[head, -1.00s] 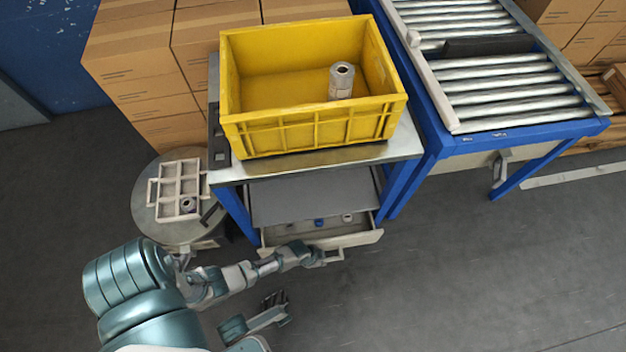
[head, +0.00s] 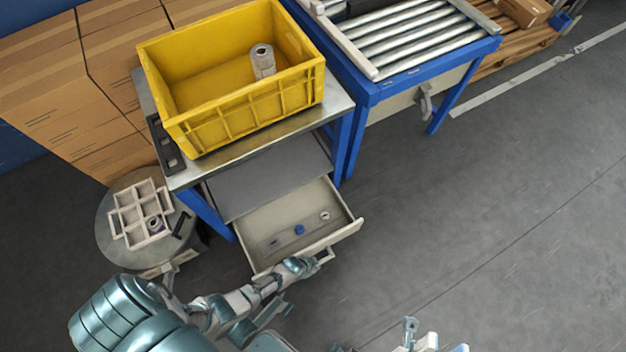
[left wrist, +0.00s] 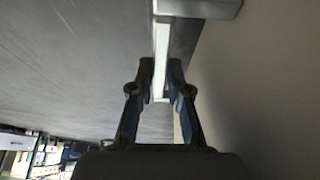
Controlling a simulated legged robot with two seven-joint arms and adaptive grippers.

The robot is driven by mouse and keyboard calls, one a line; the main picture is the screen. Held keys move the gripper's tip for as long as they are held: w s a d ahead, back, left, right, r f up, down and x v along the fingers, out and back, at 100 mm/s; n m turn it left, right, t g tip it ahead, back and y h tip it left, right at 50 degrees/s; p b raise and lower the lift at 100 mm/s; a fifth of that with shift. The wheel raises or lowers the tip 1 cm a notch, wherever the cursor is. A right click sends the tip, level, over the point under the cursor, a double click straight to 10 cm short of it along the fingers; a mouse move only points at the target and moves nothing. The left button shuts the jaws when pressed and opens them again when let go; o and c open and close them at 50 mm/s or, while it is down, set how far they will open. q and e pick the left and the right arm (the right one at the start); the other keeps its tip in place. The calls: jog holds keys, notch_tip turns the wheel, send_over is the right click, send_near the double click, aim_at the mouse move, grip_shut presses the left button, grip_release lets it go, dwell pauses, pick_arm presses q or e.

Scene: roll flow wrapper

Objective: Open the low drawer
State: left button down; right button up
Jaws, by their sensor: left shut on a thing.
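The low drawer (head: 345,233) under the work table is pulled out, with its inside showing in the head view. My left gripper (head: 318,264) is at the drawer's front, on its handle (head: 328,256). In the left wrist view, the fingers of my left gripper (left wrist: 160,82) are shut on the pale bar of the handle (left wrist: 161,60). The drawer front (left wrist: 235,80) fills the right of that view. What seems to be my right gripper (head: 425,338) is at the bottom edge of the head view, partly cut off.
Small parts, one a blue knob (head: 300,229), lie in the drawer. A yellow crate (head: 245,110) holding a roll (head: 263,62) stands on the table (head: 270,130). A round stand (head: 108,235) with a divided tray (head: 128,218) is at left. Right of the drawer, floor is clear.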

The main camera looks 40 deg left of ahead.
pick_arm(q)
jog(key=c, duration=1.1)
grip_release()
jog(key=shift+d, duration=0.15)
jog(key=shift+s+a+r, duration=0.2)
jog(key=shift+s+r, duration=0.05)
jog(key=shift+r, duration=0.25)
jog(key=v, duration=1.1)
jog(key=shift+d, duration=0.2)
